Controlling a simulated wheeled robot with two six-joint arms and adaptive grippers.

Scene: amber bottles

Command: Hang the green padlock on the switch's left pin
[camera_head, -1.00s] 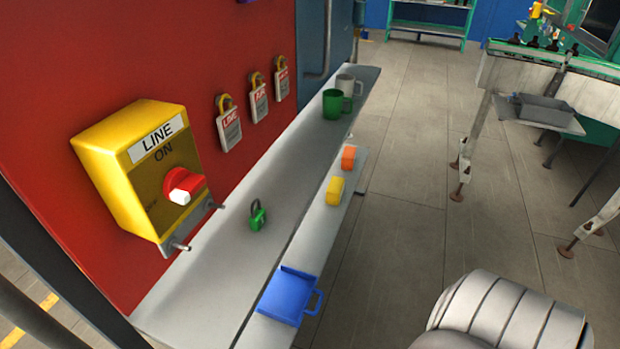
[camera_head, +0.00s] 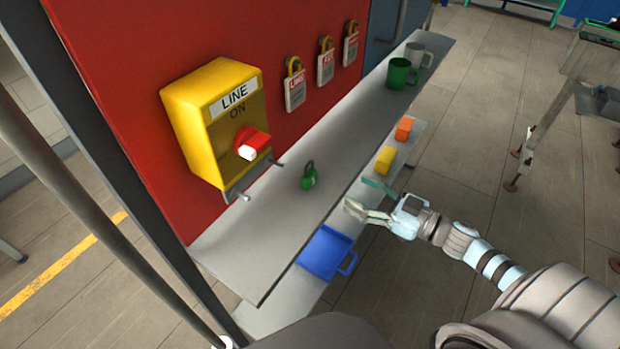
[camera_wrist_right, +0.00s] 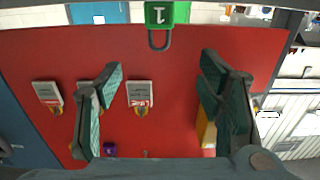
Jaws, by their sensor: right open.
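The green padlock (camera_head: 308,180) stands upright on the grey shelf, shackle up, in front of the yellow switch box (camera_head: 185,110). In the right wrist view the padlock (camera_wrist_right: 165,12) shows at the top edge, inverted and marked "1". The switch's left pin (camera_head: 241,197) and right pin (camera_head: 278,164) stick out below the box and are bare. My right gripper (camera_head: 360,196) is open and empty, off the shelf's front edge, to the right of the padlock. Its fingers also show spread in the right wrist view (camera_wrist_right: 161,66). My left gripper is not in view.
A green mug (camera_head: 400,74) and a grey mug (camera_head: 416,52) stand at the shelf's far end. Tagged padlocks (camera_head: 325,68) hang on the red wall.

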